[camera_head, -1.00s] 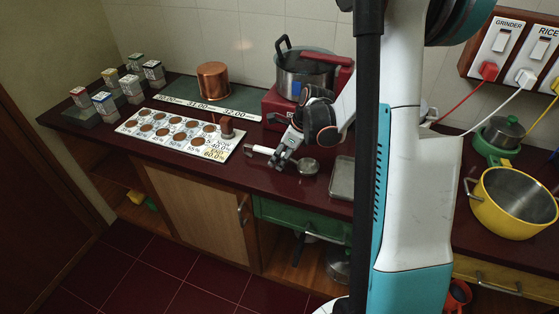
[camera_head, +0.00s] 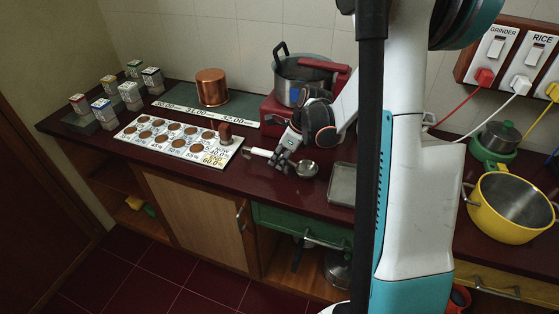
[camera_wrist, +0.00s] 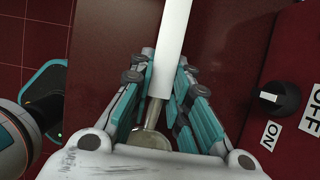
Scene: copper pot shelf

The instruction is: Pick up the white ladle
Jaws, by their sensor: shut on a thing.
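The white ladle has a white handle (camera_head: 258,152) and a round metal bowl (camera_head: 307,168). In the head view it lies across the dark red counter, handle to the left and bowl to the right. My gripper (camera_head: 282,162) is over its middle, between handle and bowl. In the wrist view the white handle (camera_wrist: 174,35) runs up the picture between the teal-padded fingers of my gripper (camera_wrist: 165,78), which are shut on it. The bowl (camera_wrist: 149,138) is partly hidden by the gripper body. I cannot tell whether the ladle is clear of the counter.
A red stove (camera_head: 272,109) with a steel pot (camera_head: 299,88) stands just behind my gripper. A white chart board (camera_head: 160,145) lies to the left, a metal tray (camera_head: 342,184) to the right. A copper pot (camera_head: 212,88) stands farther back. The counter's front edge is close.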

